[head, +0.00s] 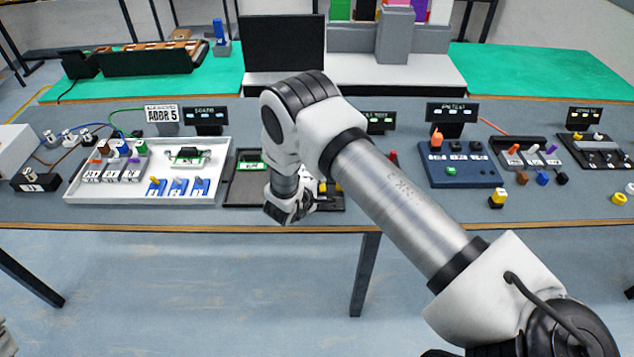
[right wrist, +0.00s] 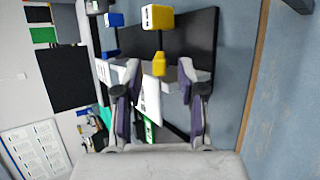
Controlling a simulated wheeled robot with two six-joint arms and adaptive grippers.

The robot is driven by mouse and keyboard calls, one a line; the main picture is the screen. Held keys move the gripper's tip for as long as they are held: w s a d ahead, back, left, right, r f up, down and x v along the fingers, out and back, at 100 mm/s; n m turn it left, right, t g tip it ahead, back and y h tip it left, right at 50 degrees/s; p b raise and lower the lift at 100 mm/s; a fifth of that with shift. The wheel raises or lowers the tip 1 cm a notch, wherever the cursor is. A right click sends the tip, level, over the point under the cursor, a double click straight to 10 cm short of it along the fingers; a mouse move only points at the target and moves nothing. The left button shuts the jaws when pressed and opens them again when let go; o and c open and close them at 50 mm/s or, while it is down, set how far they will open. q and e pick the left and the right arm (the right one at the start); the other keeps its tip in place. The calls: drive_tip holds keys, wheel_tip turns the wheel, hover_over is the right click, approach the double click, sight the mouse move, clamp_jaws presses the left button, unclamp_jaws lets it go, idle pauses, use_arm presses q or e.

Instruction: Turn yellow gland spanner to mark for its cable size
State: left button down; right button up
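My right gripper (head: 290,208) is low over the front of the dark tray in the middle of the table. In the right wrist view its two fingers (right wrist: 152,78) are spread apart with no visible grip on anything. I cannot tell which is the yellow gland spanner. In the head view a yellow bit (head: 325,187) shows just right of the gripper, partly hidden by my arm. No size mark is readable. My left gripper is not in view.
The dark tray (head: 238,196) extends left from my gripper. A white tray (head: 120,198) with blue and yellow pieces stands left of it. A blue box (head: 460,177) and loose small pieces lie to the right. Small display screens line the back.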

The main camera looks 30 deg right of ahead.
drive_tip(key=shift+x, duration=1.25)
